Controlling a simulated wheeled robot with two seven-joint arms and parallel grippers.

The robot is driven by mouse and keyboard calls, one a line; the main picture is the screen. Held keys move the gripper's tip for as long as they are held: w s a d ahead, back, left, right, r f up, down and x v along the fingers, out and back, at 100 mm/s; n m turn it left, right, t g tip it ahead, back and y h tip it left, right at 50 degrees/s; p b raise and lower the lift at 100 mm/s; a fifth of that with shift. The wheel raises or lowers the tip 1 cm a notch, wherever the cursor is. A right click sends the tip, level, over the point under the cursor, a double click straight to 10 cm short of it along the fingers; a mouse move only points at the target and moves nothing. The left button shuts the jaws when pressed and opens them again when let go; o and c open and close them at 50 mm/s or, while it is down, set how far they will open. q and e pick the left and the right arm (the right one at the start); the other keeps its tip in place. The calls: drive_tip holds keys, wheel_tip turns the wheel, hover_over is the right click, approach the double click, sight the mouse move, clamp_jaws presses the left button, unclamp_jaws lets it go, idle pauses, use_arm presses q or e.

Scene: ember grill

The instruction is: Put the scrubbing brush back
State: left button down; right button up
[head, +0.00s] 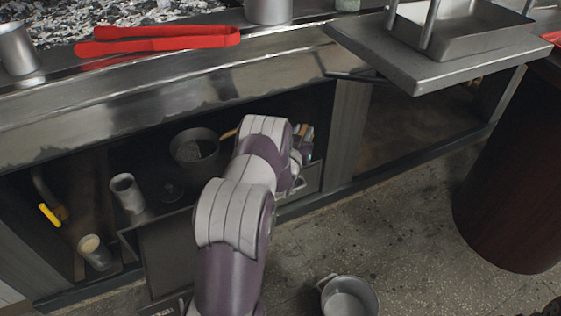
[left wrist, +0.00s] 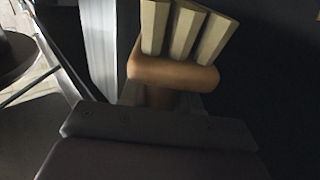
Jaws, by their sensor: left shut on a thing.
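The scrubbing brush (left wrist: 172,72) shows in the left wrist view as an orange-brown body with pale blocks of bristles at its top. My left gripper (left wrist: 162,100) is shut on it at its lower part. In the head view my left arm reaches into the open cabinet below the counter, and a small part of the brush (head: 307,131) seems to show beyond the wrist. My arm hides most of the gripper there. My right gripper is in neither view.
The cabinet holds a dark pot (head: 195,146), a metal cup (head: 127,192) and another cup (head: 94,252). Red tongs (head: 155,40) lie on the counter edge above. A metal shelf (head: 440,58) juts out at right. A pot (head: 348,297) stands on the floor.

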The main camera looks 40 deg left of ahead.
use_arm(q)
drive_tip(key=a+f+b, duration=0.2)
drive_tip(key=a+f, duration=0.1)
drive_tip(key=a+f+b, duration=0.3)
drive_tip(key=a+f, duration=0.1)
drive_tip(key=w+a+f+b, duration=0.1)
drive_tip(key=a+f+b, duration=0.2)
drive_tip(key=shift+a+f, duration=0.15)
drive_tip(key=shift+f, duration=0.1)
drive_tip(key=shift+r, duration=0.2)
drive_tip(key=shift+f, duration=0.15)
drive_tip(key=c, duration=0.8)
unclamp_jaws()
